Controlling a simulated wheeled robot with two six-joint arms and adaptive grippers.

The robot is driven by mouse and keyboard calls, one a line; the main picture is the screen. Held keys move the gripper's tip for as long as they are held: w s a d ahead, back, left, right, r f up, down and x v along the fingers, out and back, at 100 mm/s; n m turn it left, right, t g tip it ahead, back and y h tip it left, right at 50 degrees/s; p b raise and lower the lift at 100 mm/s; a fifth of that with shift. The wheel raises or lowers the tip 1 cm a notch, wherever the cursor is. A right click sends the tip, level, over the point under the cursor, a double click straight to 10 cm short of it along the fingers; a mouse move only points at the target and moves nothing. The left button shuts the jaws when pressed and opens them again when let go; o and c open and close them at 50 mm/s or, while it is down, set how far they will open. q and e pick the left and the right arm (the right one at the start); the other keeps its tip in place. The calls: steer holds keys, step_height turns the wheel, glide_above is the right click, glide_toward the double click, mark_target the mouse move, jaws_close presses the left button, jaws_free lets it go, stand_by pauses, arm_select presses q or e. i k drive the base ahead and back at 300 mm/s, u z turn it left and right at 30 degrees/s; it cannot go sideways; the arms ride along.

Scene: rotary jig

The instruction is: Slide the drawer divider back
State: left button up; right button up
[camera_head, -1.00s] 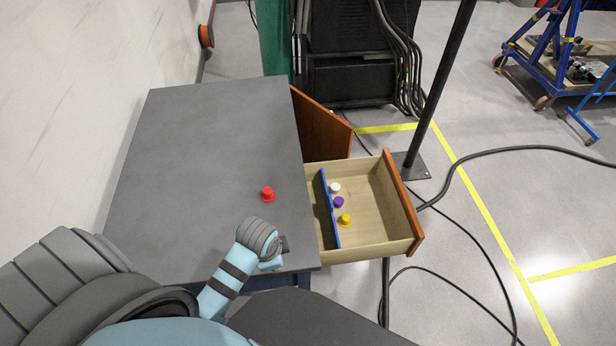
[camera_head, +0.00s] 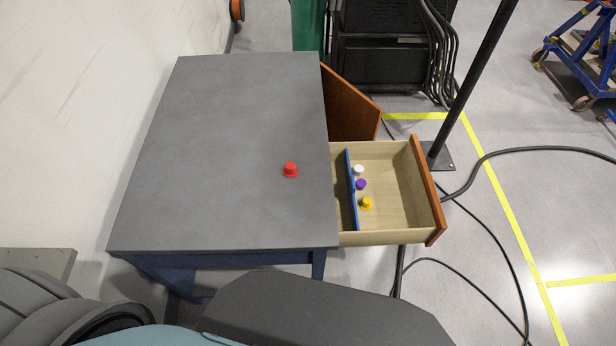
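The blue drawer divider (camera_head: 351,190) stands across the open drawer (camera_head: 402,236), close to the table side. The drawer sticks out to the right of the grey table and has a reddish-brown front. A white knob-like piece (camera_head: 359,170), a purple one (camera_head: 361,184) and a yellow one (camera_head: 367,203) are in the drawer just right of the divider. A red piece (camera_head: 290,169) of the same shape stands on the tabletop. Neither of my grippers shows in the view.
The grey tabletop (camera_head: 220,150) is clear apart from the red piece. An open brown cabinet door (camera_head: 350,104) stands behind the drawer. A black pole (camera_head: 474,85) rises from the floor right of the drawer, with black cables (camera_head: 508,238) around it.

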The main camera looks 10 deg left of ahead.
mark_target(349, 178)
steer(key=u, duration=1.95)
steer(key=k, duration=0.75)
steer(key=z, duration=0.95)
steer(key=i, duration=0.5)
